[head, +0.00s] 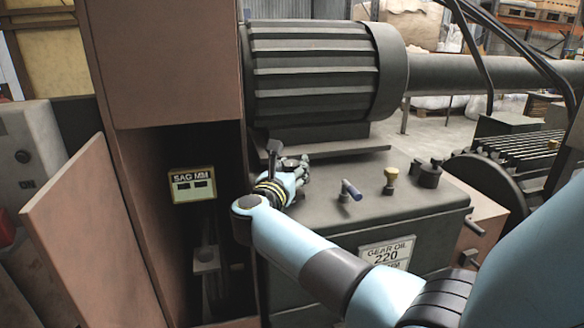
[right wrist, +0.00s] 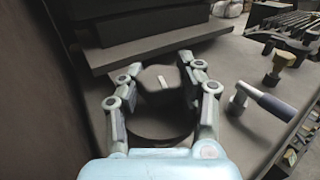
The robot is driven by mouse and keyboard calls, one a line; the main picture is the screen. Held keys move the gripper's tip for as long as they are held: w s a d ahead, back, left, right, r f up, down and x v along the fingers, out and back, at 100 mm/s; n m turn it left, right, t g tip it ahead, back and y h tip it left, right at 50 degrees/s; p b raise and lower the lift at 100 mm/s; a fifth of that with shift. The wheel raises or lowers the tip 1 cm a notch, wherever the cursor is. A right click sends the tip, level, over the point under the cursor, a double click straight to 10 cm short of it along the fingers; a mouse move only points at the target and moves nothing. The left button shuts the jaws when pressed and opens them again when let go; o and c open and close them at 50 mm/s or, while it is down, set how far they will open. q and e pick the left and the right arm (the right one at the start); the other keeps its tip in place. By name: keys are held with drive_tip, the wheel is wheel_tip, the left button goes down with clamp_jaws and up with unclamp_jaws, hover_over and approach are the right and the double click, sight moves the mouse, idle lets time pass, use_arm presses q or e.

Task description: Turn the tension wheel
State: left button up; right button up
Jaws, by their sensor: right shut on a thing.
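The tension wheel appears to be the dark, blocky knob (right wrist: 158,90) with a small white mark on top, standing on a round dark base, in the right wrist view. My right gripper (right wrist: 162,82) has a finger on either side of the knob and is shut on it. In the head view my right gripper (head: 292,168) is at the left end of the grey housing top, in front of the motor, and largely hides the knob. A SAG MM gauge (head: 192,186) with two dark windows sits inside the open brown cabinet. My left gripper is not in view.
A blue-handled lever (head: 351,190) and a yellow-topped cap (head: 390,178) stand to the right on the housing (head: 430,200). The ribbed motor (head: 310,75) rises behind. The cabinet's open brown panel (head: 85,225) is at left. A GEAR OIL 220 label (head: 386,254) is on the housing front.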

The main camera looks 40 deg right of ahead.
sight(289, 171)
drive_tip(key=o, duration=0.9)
drive_tip(key=shift+f, duration=0.2)
drive_tip(key=shift+c, duration=0.2)
drive_tip(key=o, duration=0.4)
drive_tip(key=shift+r, duration=0.2)
drive_tip(key=shift+c, duration=0.2)
drive_tip(key=shift+a, duration=0.1)
drive_tip(key=v, duration=0.7)
drive_tip(key=shift+s+a+f, duration=0.1)
drive_tip(key=shift+a, duration=0.05)
